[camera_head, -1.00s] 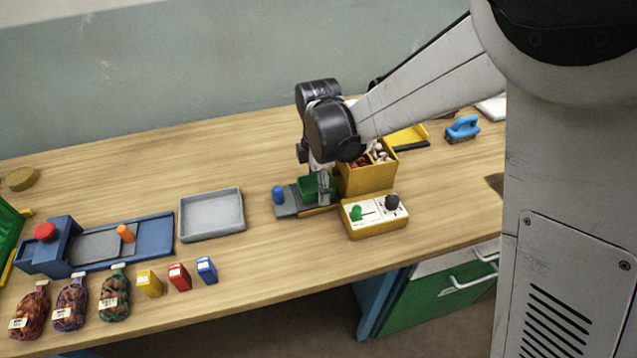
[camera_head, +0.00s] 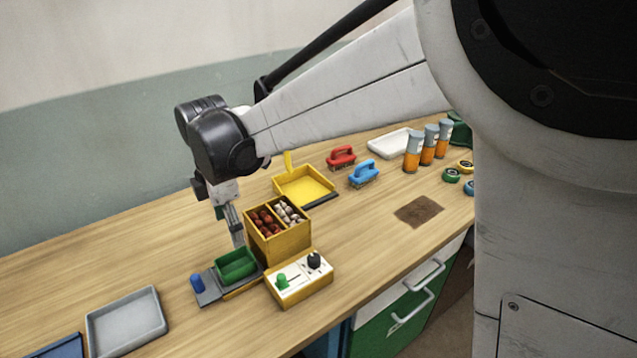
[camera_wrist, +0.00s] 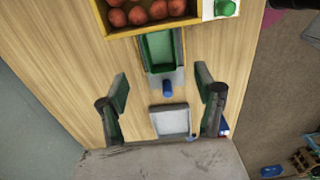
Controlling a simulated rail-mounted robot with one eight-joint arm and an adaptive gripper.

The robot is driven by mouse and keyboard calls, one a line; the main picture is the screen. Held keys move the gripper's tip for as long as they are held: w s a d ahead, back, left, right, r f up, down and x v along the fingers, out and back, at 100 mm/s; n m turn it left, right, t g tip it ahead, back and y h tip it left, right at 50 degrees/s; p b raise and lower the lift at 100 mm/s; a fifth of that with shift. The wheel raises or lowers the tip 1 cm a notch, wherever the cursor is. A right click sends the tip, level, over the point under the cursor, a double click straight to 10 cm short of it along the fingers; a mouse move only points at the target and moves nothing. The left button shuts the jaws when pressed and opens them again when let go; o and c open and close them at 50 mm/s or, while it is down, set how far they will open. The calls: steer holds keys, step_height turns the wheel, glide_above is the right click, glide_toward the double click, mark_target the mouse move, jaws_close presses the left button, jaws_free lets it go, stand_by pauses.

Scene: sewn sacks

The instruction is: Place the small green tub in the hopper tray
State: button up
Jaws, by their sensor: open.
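The small green tub (camera_head: 237,262) sits upright on the grey tray (camera_head: 210,290) in front of the yellow two-bin box. In the wrist view the tub (camera_wrist: 160,48) looks empty and lies beside the box, beyond my fingertips. A blue knob (camera_head: 197,284) stands at the tray's left end and also shows in the wrist view (camera_wrist: 167,88). My gripper (camera_head: 237,238) is open, above and behind the tub, apart from it. Its two fingers spread wide with nothing between them in the wrist view (camera_wrist: 166,94). I cannot tell which part is named the hopper tray.
The yellow box (camera_head: 279,240) holds red and pale round things. A control box (camera_head: 300,283) with green and black knobs stands in front. An empty light grey tray (camera_head: 126,322) lies left. A yellow pan (camera_head: 305,186) and brushes stand behind. Bare table lies left of my gripper.

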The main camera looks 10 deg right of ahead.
steer(key=d+r+m, duration=0.1)
steer(key=d, duration=0.2)
steer(key=s+d+r+m, duration=0.1)
steer(key=d+r+m, duration=0.1)
steer(key=d, duration=0.1)
steer(key=d+r+m+t, duration=0.1)
steer(key=d, duration=0.2)
steer(key=shift+s+r+m+y, duration=0.3)
steer(key=shift+m, duration=0.1)
steer(key=s+d+r+m+t, duration=0.1)
steer(key=s+d+m+t, duration=0.2)
steer(key=s+d+m, duration=0.4)
steer(key=s+d+m+t, duration=0.3)
steer(key=s+d+m, duration=0.5)
steer(key=d, duration=0.8)
steer(key=shift+d+r+m, duration=0.25)
steer(key=shift+r+m, duration=0.1)
steer(key=shift+m, duration=1.55)
